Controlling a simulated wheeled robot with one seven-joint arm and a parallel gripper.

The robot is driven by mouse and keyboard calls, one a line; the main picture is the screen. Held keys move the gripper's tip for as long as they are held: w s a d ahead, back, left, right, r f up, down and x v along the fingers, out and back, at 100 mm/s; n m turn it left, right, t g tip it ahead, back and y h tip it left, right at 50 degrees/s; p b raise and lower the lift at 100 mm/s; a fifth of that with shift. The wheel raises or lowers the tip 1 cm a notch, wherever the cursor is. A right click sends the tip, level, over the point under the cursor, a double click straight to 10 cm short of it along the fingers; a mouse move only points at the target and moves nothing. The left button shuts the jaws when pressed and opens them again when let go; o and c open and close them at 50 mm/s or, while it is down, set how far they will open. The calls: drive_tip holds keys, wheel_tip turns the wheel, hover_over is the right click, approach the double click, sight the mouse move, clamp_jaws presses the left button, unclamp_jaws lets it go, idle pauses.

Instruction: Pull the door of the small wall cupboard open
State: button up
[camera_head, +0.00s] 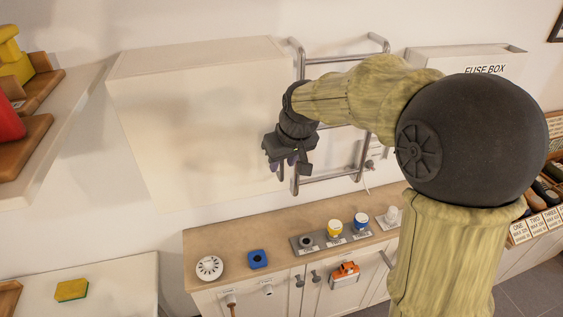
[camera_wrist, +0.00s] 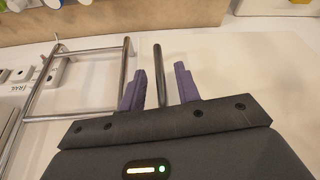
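The small wall cupboard (camera_head: 195,120) is a plain white box on the wall, left of centre in the head view. Its door looks shut. In the wrist view its pale front (camera_wrist: 240,75) fills the right side. A dark grey bar handle (camera_wrist: 159,72) stands out there. My gripper (camera_head: 288,166) is at the cupboard's right edge in the head view. In the wrist view my gripper (camera_wrist: 162,88) is open, with its two purple fingers on either side of the handle. Gaps show between the handle and both fingers. My gripper hides part of the handle in the head view.
A metal rail rack (camera_head: 330,182) is on the wall just right of my gripper. A fuse box (camera_head: 465,54) is further right. Below is a wooden-topped counter (camera_head: 215,240) with several small items. A shelf (camera_head: 60,125) with red and yellow things is at left.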

drive_tip(key=shift+x, duration=1.15)
drive_tip(key=shift+c, duration=0.2)
clamp_jaws()
drive_tip(key=shift+d, duration=0.15)
